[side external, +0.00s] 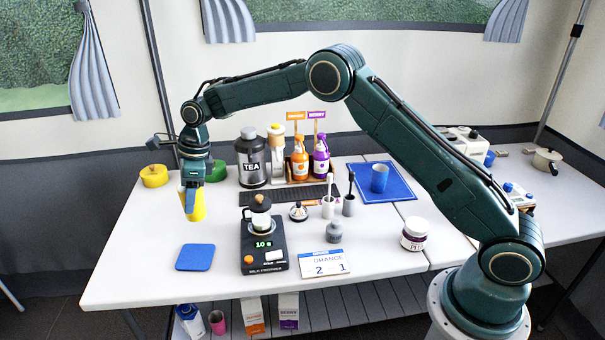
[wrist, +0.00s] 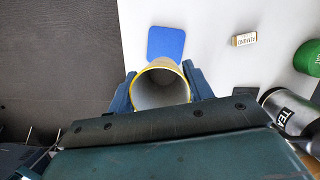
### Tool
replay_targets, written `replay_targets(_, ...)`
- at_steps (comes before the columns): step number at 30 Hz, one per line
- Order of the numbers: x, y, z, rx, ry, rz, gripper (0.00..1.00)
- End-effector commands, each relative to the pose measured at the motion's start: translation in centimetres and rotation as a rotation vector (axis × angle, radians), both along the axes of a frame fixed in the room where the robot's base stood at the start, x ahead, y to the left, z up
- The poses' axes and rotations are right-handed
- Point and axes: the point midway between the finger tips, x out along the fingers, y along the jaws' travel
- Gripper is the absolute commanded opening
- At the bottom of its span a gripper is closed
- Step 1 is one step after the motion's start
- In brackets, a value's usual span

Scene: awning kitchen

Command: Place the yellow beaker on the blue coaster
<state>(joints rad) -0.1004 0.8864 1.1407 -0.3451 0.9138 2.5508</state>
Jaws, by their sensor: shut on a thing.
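The yellow beaker (side external: 198,206) is held in my gripper (side external: 191,203) over the left part of the table. In the wrist view the beaker (wrist: 160,86) shows its open rim between the two fingers of my gripper (wrist: 161,88), which are shut on its sides. It looks empty inside. The blue coaster (side external: 195,257) lies flat on the table nearer the front left edge, with nothing on it. In the wrist view the coaster (wrist: 166,43) lies just beyond the beaker. I cannot tell exactly how high the beaker is above the table.
A milk frother scale (side external: 264,248) stands right of the coaster. A yellow pot (side external: 153,176), a green item (side external: 216,171) and a black TEA canister (side external: 251,160) stand behind the gripper. The table between beaker and coaster is clear.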

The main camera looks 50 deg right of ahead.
Motion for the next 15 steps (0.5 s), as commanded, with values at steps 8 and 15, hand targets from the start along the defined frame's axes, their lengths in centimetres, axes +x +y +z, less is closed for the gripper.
replay_targets(8, -0.1, 0.0, -5.5, -0.001, 0.003, 0.001, 0.29)
replay_targets(15, 0.0, 0.0, -8.6, 0.000, 0.000, 0.001, 0.29)
